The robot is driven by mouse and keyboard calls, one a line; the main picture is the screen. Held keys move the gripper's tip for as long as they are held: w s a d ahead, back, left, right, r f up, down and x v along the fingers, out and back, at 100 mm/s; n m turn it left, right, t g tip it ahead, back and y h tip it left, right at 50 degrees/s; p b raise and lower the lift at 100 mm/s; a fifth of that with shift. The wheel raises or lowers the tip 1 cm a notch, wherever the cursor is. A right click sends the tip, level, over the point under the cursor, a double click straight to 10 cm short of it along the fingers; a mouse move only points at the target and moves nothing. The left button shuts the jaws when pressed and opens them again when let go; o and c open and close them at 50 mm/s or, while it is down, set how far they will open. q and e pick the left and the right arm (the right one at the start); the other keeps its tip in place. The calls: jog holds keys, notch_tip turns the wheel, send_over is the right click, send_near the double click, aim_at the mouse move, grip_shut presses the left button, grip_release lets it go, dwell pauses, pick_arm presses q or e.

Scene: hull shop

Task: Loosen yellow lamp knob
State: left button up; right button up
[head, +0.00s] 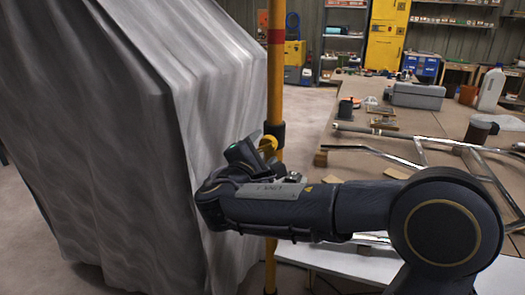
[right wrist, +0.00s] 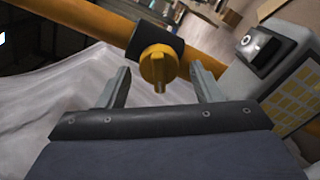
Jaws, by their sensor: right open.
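The yellow knob (right wrist: 160,66) sits on a black clamp (right wrist: 151,40) on a yellow pole, in the right wrist view. In the head view the knob (head: 267,143) shows just above my right gripper, at the black clamp (head: 275,135) on the upright yellow pole (head: 275,75). My right gripper (right wrist: 160,84) is open, its two fingers on either side of the knob with gaps to both. The knob lies between and a little beyond the fingertips, apart from them. My left gripper is not in view.
A large grey draped sheet (head: 110,130) stands close on the left, near my right gripper. A workbench (head: 440,122) on the right carries a metal tube frame (head: 430,148), a grey toolbox (head: 418,96) and a white jug (head: 490,90). Shelves and yellow cabinets (head: 385,40) stand behind.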

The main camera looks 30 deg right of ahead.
jog(key=v, duration=0.7)
jog(key=shift+s+a, duration=0.25)
jog(key=shift+a, duration=0.05)
